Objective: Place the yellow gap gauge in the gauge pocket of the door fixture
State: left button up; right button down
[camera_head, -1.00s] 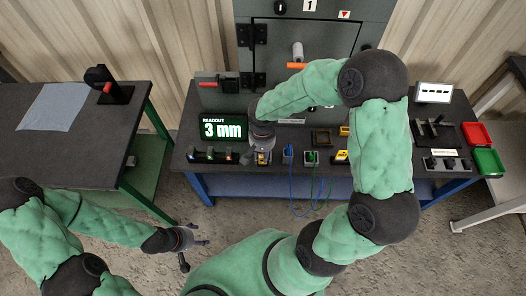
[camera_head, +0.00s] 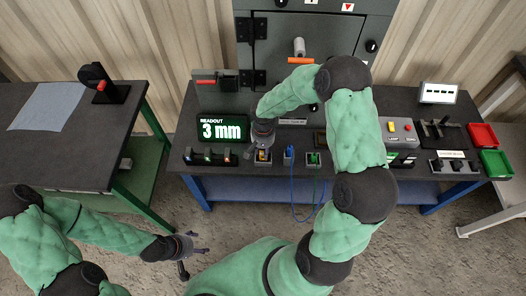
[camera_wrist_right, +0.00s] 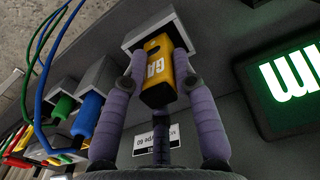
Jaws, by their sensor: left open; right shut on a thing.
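The yellow gap gauge (camera_wrist_right: 157,75) is between the two fingers of my right gripper (camera_wrist_right: 163,72) in the right wrist view. Its upper end is at a grey block (camera_wrist_right: 133,40); I cannot tell how far it sits inside it. In the head view the gauge (camera_head: 262,156) is a small yellow patch below my right gripper (camera_head: 263,148), at the front of the bench. My left gripper (camera_head: 192,245) is open and empty, low over the floor at lower left. I cannot make out the gauge pocket for certain; my right arm covers part of the bench.
A readout screen (camera_head: 221,127) showing 3 mm stands left of my right gripper. Blue (camera_head: 289,151) and green (camera_head: 313,158) plugs with hanging cables are close on its right. The grey cabinet door (camera_head: 300,40) rises behind. Red (camera_head: 482,135) and green (camera_head: 496,163) trays are at far right.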

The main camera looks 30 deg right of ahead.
jog(key=shift+r, duration=0.15)
jog(key=shift+f, duration=0.25)
jog(key=c, duration=1)
grip_release()
jog(key=shift+r, duration=0.1)
jog(key=shift+r, duration=0.1)
